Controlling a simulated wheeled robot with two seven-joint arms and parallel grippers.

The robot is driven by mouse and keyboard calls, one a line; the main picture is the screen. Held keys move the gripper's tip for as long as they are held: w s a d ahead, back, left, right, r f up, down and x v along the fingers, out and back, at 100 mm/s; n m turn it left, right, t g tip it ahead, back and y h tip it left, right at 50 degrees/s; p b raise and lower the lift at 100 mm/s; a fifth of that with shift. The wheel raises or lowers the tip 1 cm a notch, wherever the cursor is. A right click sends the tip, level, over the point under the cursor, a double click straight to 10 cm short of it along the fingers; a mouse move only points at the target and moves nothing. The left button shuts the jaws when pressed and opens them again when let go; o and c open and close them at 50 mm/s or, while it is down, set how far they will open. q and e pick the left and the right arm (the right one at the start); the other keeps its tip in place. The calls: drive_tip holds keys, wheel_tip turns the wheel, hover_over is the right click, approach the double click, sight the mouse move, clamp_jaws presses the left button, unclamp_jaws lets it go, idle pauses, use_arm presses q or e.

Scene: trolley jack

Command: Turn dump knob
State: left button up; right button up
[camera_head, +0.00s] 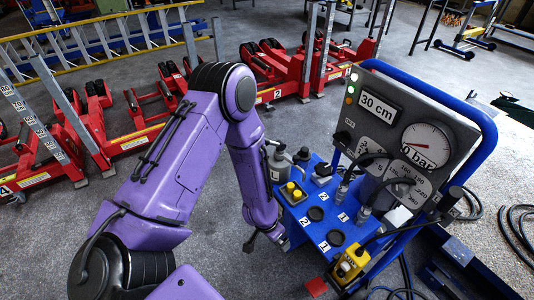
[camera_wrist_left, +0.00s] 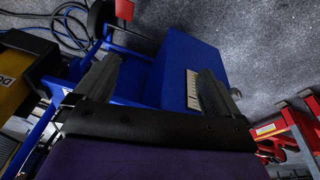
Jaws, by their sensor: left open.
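My left gripper (camera_head: 268,240) is low at the front left side of the blue control trolley (camera_head: 304,238). In the left wrist view the gripper (camera_wrist_left: 158,85) is open, its two fingers apart with the trolley's blue body between and beyond them. Nothing is held. No part is clearly labelled as the dump knob. A black knob (camera_head: 343,139) is on the left of the grey panel (camera_head: 397,95), well above and right of the gripper. Round black caps (camera_head: 315,213) are on the blue top, beside number labels. My right gripper is not in view.
A yellow control box (camera_head: 350,264) hangs at the trolley's front right; a yellow box also shows in the left wrist view (camera_wrist_left: 18,82). A bottle (camera_head: 279,163) and yellow buttons (camera_head: 292,192) are near my forearm. Red jacks (camera_head: 280,72) stand behind. Hoses loop around the panel.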

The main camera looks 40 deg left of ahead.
use_arm(q)
drive_tip(key=shift+s+a+f+n+y, duration=0.1)
drive_tip(key=shift+s+f+n+y, duration=0.1)
drive_tip(key=shift+s+f+n, duration=0.35)
drive_tip(key=shift+s+a+f+n+y, duration=0.1)
drive_tip(key=shift+s+f+n+y, duration=0.2)
drive_tip(key=shift+s, duration=0.55)
